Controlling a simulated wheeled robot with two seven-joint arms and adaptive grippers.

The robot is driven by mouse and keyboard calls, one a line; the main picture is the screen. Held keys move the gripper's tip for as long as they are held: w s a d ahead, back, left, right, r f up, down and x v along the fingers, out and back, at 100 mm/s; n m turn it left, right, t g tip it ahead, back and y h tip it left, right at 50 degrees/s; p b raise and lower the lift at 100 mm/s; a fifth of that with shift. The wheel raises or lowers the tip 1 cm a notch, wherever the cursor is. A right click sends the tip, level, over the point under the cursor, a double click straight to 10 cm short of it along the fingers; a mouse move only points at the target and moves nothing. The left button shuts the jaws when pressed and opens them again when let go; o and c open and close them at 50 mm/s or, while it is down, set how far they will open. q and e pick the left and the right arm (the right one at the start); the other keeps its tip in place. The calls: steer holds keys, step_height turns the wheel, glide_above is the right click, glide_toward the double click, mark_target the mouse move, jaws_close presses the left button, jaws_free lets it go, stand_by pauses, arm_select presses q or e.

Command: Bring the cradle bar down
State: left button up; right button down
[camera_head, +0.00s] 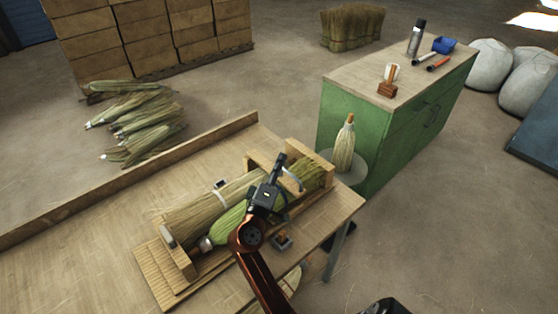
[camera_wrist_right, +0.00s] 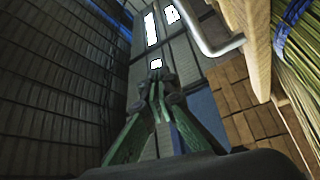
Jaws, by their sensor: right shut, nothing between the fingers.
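A wooden cradle (camera_head: 181,262) on the workbench holds a pale straw bundle (camera_head: 205,213) and a greener bundle (camera_head: 228,222) lying side by side. A grey bent metal bar (camera_head: 294,180), which looks like the cradle bar, shows at the cradle's far right end; it also shows in the right wrist view (camera_wrist_right: 222,48), raised beside a wooden post (camera_wrist_right: 248,30). My right gripper (camera_head: 281,160) is above the bundles, close to the bar, with its fingers shut and empty. In the right wrist view its fingertips (camera_wrist_right: 156,80) are left of the bar and apart from it. My left gripper is not in view.
The workbench (camera_head: 85,230) is clear at left, with a raised back edge. A green cabinet (camera_head: 360,135) stands behind its right end with a spray can (camera_head: 416,38) and tools. A whisk broom (camera_head: 344,145) stands on a round plate between them.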

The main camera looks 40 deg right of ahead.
steer(key=shift+r, duration=0.1)
step_height(320, 180, up, 10)
stand_by(0.6)
